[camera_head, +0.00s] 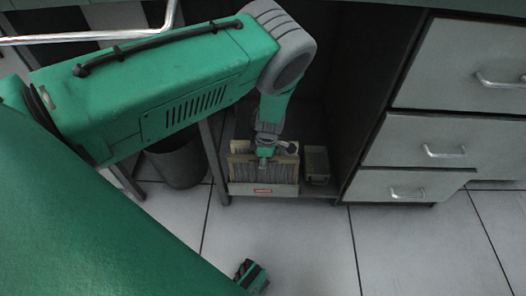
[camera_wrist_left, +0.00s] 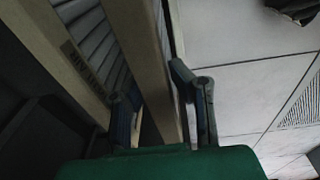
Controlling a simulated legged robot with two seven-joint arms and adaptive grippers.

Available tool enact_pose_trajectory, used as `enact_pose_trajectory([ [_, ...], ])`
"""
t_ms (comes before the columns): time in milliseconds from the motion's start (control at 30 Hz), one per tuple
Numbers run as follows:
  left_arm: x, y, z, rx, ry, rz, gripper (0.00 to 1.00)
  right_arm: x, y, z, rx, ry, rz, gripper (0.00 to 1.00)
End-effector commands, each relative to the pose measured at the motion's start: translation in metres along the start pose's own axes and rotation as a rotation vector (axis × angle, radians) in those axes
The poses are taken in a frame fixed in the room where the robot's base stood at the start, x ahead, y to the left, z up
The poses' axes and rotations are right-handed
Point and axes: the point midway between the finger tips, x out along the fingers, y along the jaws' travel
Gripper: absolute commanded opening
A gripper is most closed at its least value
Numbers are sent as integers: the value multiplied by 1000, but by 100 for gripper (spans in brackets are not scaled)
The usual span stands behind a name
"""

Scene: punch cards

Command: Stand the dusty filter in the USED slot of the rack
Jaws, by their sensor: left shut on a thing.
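My left gripper (camera_head: 264,153) reaches down to a beige-framed filter with grey pleats (camera_head: 264,171) under the worktop. In the left wrist view the gripper (camera_wrist_left: 163,105) is shut on a beige frame bar (camera_wrist_left: 148,55), one finger on each side. A second beige bar with dark printed letters (camera_wrist_left: 82,62) and grey pleats (camera_wrist_left: 97,35) lie to its left. A pale front strip with a red label (camera_head: 262,190) shows below the pleats in the head view; the label's text is unreadable. I cannot tell where the rack's slots divide.
A small metal box (camera_head: 316,165) stands right of the filter on the low shelf. A dark bin (camera_head: 179,162) is to the left. Grey drawers (camera_head: 420,140) close off the right. The tiled floor in front (camera_head: 310,245) is mostly clear.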

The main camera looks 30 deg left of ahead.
Motion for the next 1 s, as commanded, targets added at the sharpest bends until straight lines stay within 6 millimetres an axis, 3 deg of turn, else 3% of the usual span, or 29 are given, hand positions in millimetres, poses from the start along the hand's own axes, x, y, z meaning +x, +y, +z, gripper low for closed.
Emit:
enact_pose_trajectory([
  [533, 12, 0, 1, 1, 0, 1, 0, 0, 0, 0, 0, 0, 0, 40],
  [567, 12, 0, 1, 1, 0, 1, 21, 0, 0, 0, 0, 0, 0, 40],
  [600, 12, 0, 1, 1, 0, 1, 35, 0, 0, 0, 0, 0, 0, 40],
  [633, 12, 0, 1, 1, 0, 1, 42, 0, 0, 0, 0, 0, 0, 40],
  [867, 12, 0, 1, 1, 0, 0, 42, 0, 0, 0, 0, 0, 0, 40],
  [900, 12, -1, 1, 1, 0, 0, 56, 0, 0, 0, 0, 0, 0, 40],
  [933, 12, -1, 1, 1, 0, 0, 63, 0, 0, 0, 0, 0, 0, 40],
  [1000, 12, -1, 1, 1, 0, 0, 63, 0, 0, 0, 0, 0, 0, 40],
])
